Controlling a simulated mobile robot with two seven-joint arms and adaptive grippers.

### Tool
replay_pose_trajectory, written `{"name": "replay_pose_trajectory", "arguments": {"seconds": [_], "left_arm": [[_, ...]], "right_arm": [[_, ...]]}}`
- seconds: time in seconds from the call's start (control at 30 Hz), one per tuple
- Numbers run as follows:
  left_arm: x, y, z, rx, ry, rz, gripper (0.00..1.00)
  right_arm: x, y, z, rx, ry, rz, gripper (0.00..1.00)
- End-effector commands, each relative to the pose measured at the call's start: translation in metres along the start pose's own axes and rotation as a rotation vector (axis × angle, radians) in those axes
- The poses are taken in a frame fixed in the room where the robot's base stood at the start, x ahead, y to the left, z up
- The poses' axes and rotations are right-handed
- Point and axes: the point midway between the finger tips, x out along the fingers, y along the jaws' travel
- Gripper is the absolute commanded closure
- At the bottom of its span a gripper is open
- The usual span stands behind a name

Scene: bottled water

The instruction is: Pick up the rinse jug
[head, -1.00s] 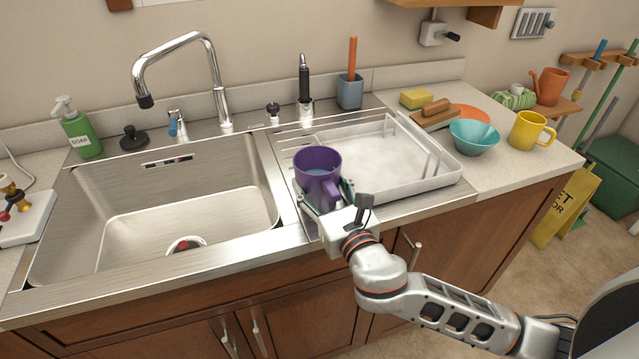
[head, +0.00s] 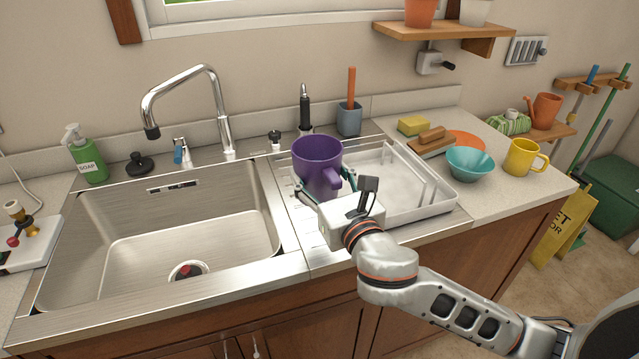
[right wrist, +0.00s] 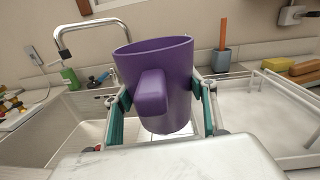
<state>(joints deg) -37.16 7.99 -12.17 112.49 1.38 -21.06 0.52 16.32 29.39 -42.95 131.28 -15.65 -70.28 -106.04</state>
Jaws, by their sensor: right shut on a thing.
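The rinse jug is a purple jug with a handle (head: 318,166), seen in the head view over the left end of the drying rack area, right of the sink. My right gripper (head: 322,190) is shut on it, with a finger on each side of its body. In the right wrist view the purple jug (right wrist: 160,88) stands nearly upright, slightly tilted, between the teal finger pads, its handle facing the camera. Its base appears lifted clear of the steel surface. My left gripper is not in view.
The sink basin (head: 100,222) lies to the left, with a tall faucet (head: 222,125) behind it. A white tray (head: 440,208) is just right of the jug. A teal bowl (head: 470,164) and yellow mug (head: 524,157) stand farther right. A green soap bottle (head: 88,160) is at back left.

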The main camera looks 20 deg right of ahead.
Motion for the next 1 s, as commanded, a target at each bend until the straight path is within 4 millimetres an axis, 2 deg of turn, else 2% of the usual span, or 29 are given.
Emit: {"name": "replay_pose_trajectory", "arguments": {"seconds": [0.03, 0.1, 0.5, 1.0], "left_arm": [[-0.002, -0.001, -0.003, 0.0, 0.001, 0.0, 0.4], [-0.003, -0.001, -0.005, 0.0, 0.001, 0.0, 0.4], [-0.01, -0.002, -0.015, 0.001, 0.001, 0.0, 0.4], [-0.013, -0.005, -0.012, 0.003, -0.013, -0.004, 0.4]], "right_arm": [[0.0, -0.001, 0.011, 0.001, -0.005, 0.0, 0.78], [0.0, -0.001, 0.02, 0.001, -0.005, 0.0, 0.78], [0.0, -0.003, 0.063, 0.001, -0.006, 0.0, 0.78], [0.0, -0.005, 0.09, 0.001, -0.003, 0.0, 0.78]]}}
